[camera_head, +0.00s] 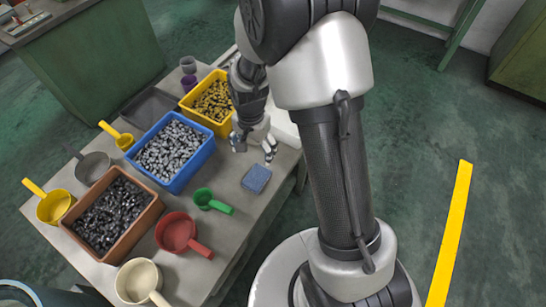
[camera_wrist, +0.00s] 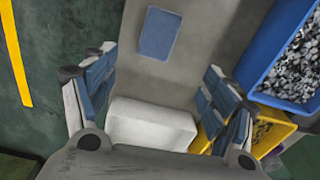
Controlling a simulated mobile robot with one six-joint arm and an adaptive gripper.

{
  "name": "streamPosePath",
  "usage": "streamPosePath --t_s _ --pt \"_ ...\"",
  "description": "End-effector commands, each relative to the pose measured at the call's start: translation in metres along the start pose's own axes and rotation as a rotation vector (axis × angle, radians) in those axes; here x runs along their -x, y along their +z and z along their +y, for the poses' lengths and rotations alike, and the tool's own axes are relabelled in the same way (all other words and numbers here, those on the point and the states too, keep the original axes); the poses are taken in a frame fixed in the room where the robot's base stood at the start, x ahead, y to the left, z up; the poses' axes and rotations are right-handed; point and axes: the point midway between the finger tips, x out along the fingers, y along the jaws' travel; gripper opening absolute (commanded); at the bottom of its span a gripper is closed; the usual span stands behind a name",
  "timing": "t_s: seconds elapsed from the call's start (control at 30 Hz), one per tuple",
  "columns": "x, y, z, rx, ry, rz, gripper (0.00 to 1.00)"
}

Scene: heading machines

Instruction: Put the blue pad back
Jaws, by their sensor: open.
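The blue pad (camera_head: 256,179) lies flat on the grey table (camera_head: 232,205), near its right edge, in the head view. It also shows in the wrist view (camera_wrist: 160,33), at the top middle, fully visible and apart from the fingers. My gripper (camera_head: 255,149) is open and empty, above the table just beyond the pad in the head view. In the wrist view my gripper (camera_wrist: 157,68) has its fingers spread wide to left and right, with a white block (camera_wrist: 150,125) showing between them lower in the picture.
A blue bin (camera_head: 175,184) of grey metal parts stands left of the pad. A yellow bin (camera_head: 233,129) and a brown bin (camera_head: 112,255) also hold parts. A green scoop (camera_head: 206,199) and a red scoop (camera_head: 177,232) lie nearby. Bare table surrounds the pad.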

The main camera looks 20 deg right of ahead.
Motion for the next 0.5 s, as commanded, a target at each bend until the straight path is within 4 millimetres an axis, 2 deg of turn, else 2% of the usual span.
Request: streamPosePath --t_s 0.03,0.2,0.4,0.5 --pt "0.027 0.001 0.001 0.039 -0.023 0.020 0.78" --pt "0.112 0.018 0.021 0.223 -0.075 0.081 0.78" --pt "0.189 0.052 0.062 0.443 -0.123 0.166 0.78" --pt "0.216 0.072 0.086 0.552 -0.140 0.214 0.78"
